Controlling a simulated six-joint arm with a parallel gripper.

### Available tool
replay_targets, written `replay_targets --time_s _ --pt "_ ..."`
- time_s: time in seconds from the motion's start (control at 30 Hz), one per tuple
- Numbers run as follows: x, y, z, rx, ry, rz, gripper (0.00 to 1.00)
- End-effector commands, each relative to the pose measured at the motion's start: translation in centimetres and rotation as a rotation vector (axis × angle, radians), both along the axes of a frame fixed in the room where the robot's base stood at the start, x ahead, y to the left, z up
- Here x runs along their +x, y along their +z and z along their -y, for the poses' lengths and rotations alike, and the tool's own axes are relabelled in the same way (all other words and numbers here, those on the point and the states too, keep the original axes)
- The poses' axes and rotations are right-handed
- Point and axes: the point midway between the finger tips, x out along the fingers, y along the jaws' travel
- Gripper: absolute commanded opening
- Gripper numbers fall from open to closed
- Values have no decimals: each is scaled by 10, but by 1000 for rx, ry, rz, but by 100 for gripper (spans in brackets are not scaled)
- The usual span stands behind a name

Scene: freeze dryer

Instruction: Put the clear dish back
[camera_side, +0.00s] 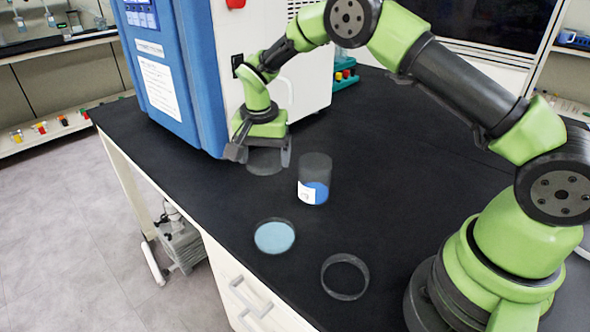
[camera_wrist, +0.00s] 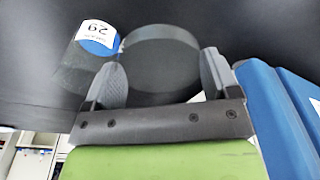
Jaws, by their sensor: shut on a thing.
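My gripper (camera_side: 262,157) is near the freeze dryer's front corner, low over the black bench. It is shut on a clear round dish (camera_side: 265,161), seen between the fingers. In the wrist view the dish (camera_wrist: 160,55) sits between the two fingertips of my gripper (camera_wrist: 162,75). In the side view the dish is close to the bench top; I cannot tell whether it touches it. A dish with light blue contents (camera_side: 274,237) and an empty dark-rimmed round dish or lid (camera_side: 345,277) lie nearer the bench's front edge.
The blue and white freeze dryer (camera_side: 165,75) stands behind.

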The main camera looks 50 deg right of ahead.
Motion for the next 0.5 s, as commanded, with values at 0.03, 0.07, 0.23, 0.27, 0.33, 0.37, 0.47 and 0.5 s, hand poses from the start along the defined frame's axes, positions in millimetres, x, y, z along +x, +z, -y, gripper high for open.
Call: replay_targets --time_s 0.03,0.07,0.23,0.27,0.33,0.37,0.47,0.5 --pt "0 0 0 0 2 1 58" --pt "1 0 -1 1 8 1 58" --pt "12 2 -16 0 171 1 58" --pt "15 3 -21 0 220 2 58" --pt "23 4 -32 0 343 3 58" --pt "25 5 -37 0 392 2 58" --pt "32 8 -52 -1 546 4 58" --pt "34 8 -56 -2 598 5 58"
